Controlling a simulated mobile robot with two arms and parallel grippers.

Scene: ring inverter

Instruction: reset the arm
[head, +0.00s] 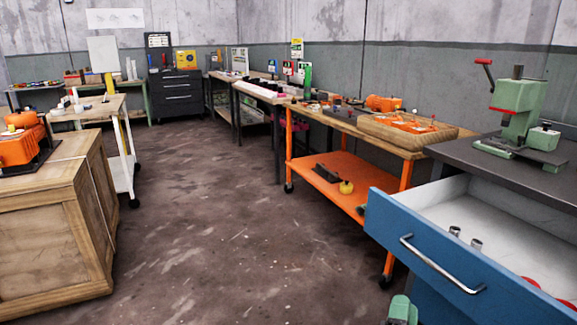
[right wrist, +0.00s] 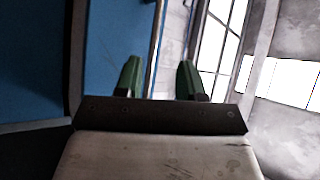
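My right gripper (head: 402,309) shows only as a green fingertip part at the bottom edge of the head view, just left of the blue drawer front. In the right wrist view its two green fingers (right wrist: 160,78) stand apart with nothing held between them. A thin metal bar (right wrist: 154,48) runs in the gap beyond the fingers; I cannot tell whether it is the drawer handle. The blue drawer (head: 480,262) is pulled open, with its metal handle (head: 440,266) apart from the gripper in the head view. My left gripper is not in view.
The drawer holds small metal cylinders (head: 476,244) and red round parts (head: 532,282). A green press (head: 516,110) stands on the dark worktop above. An orange-legged bench (head: 340,170) runs behind. A wooden crate (head: 50,215) stands at left. The floor between is clear.

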